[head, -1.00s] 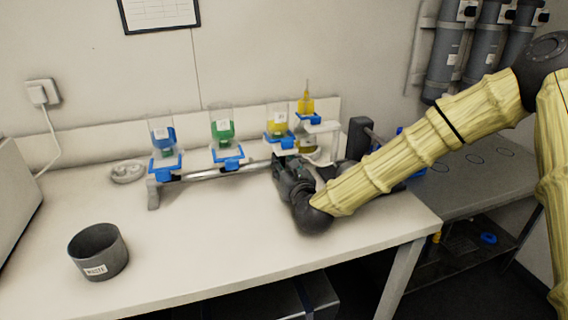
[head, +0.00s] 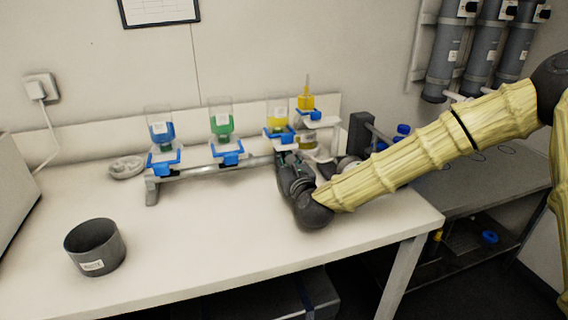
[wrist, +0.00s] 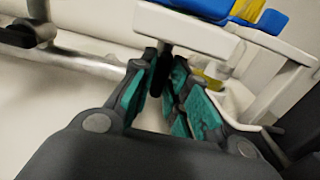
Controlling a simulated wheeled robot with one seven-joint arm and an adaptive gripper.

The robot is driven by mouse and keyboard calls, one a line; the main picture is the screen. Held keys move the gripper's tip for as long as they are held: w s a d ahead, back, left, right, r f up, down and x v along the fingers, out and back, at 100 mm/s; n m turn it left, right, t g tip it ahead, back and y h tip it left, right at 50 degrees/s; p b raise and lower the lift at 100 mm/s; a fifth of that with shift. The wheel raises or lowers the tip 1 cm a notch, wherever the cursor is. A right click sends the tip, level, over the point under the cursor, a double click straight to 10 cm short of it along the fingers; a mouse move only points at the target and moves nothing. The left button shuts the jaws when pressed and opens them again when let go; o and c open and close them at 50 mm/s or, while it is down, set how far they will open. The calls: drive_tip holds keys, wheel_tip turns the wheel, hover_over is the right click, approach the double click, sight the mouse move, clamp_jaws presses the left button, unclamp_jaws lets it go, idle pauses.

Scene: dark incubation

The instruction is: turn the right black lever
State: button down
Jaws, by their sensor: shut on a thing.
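The right black lever (wrist: 160,72) hangs below a white bracket in the wrist view. My gripper (wrist: 164,84) has its teal-padded fingers on either side of the lever and is shut on it. In the head view my gripper (head: 284,163) is under the right funnel station with yellow liquid (head: 278,122), and it hides the lever there. Another black lever (wrist: 18,36) shows at the left of the wrist view, away from my fingers.
A metal rail (head: 210,170) carries stations with blue (head: 162,133) and green (head: 222,125) liquid to the left. A dark round bin (head: 95,248) stands at the front left. A black-posted stand (head: 358,135) is close on the right. The table front is clear.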

drive_tip(key=shift+f, duration=0.1)
drive_tip(key=c, duration=1.5)
unclamp_jaws()
drive_tip(key=v, duration=1.2)
